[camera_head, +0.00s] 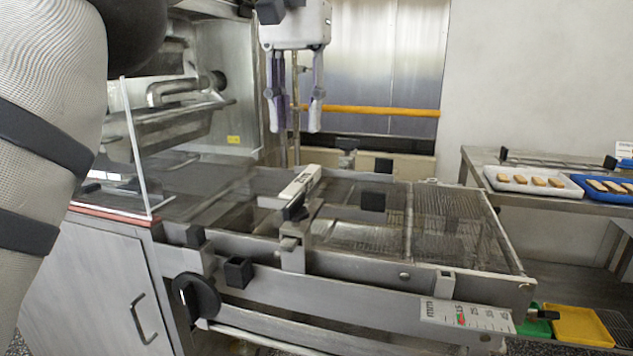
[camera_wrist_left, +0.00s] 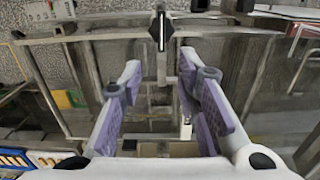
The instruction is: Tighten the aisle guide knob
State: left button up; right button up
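A black lever-like knob (camera_head: 295,208) sits on a metal bracket at the front rail of the mesh conveyor, beside a white labelled bar (camera_head: 298,187). I take it for the aisle guide knob. A dark, narrow knob, apparently the same one, shows in the left wrist view (camera_wrist_left: 161,31), beyond the fingertips and roughly between their lines. My left gripper (camera_head: 295,122) points down above and behind the bracket, with its purple-padded fingers apart and nothing between them. The fingers also show in the left wrist view (camera_wrist_left: 160,75). They do not touch the knob. My right gripper is out of view.
A round black handwheel (camera_head: 196,298) and a black block knob (camera_head: 238,272) stick out at the front. A scale plate (camera_head: 465,314) is on the front right. A clear panel (camera_head: 133,150) stands left. White (camera_head: 491,178) and blue (camera_head: 580,180) trays stand right. Air above the mesh (camera_head: 455,215) is free.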

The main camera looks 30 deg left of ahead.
aim_at(294, 199)
pick_arm(q)
jog(key=f, duration=0.3)
jog(key=s+f+p, duration=0.1)
jog(key=f, duration=0.6)
jog(key=shift+s+f, duration=0.25)
jog(key=shift+s, duration=0.05)
jog(key=shift+w+f, duration=0.1)
jog(key=shift+f, duration=0.4)
grip_shut()
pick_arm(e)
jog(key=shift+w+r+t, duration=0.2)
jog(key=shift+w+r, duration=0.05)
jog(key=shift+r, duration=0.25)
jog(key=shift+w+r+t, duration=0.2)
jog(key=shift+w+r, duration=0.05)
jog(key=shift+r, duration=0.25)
